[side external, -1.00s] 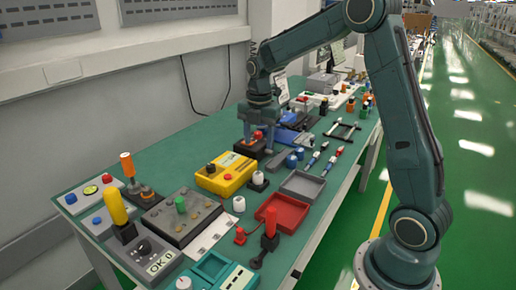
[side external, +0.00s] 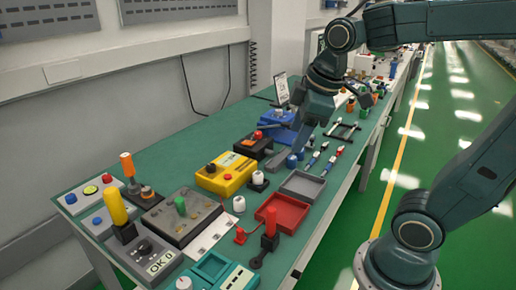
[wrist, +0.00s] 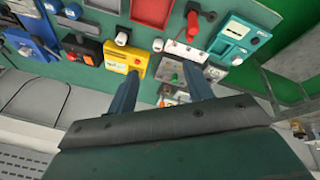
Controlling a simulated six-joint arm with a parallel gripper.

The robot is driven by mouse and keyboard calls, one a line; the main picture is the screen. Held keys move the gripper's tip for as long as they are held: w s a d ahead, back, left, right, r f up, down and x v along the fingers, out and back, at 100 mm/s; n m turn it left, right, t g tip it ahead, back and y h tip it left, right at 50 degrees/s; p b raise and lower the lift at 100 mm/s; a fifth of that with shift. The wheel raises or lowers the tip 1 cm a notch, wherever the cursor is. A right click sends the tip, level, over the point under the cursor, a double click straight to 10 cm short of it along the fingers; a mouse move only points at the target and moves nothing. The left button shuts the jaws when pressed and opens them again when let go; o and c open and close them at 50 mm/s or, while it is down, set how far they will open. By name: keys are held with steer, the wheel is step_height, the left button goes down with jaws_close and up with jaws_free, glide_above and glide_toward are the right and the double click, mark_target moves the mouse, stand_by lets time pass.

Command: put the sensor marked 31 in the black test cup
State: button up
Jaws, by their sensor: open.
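No marking 31 is legible in either view, so I cannot tell which piece is that sensor. Small candidates are a white cylinder (side external: 239,204) on the green bench and a white-topped piece on a black base (side external: 258,181) beside the yellow box. I cannot single out the black test cup. My gripper (wrist: 162,72) is open and empty, with its two fingers apart in the wrist view. In the side external view it hangs tilted above the bench around the blue cylinders, partly hiding that area.
A yellow box (side external: 227,173), red tray (side external: 291,221), grey tray (side external: 302,185) and grey box with a green knob (side external: 160,215) crowd the bench. A tall red handle (side external: 270,228) and yellow handle (side external: 116,207) stick up. The left rear bench (side external: 170,160) is clear.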

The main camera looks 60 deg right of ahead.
steer(key=s+a+f+m+t, duration=0.1)
steer(key=s+a+m, duration=0.1)
steer(key=s+m, duration=0.4)
steer(key=shift+s+a+t, duration=0.25)
steer(key=shift+s+t, duration=0.05)
steer(key=shift+s, duration=0.75)
steer(key=shift+f, duration=0.1)
steer(key=shift+c, duration=0.2)
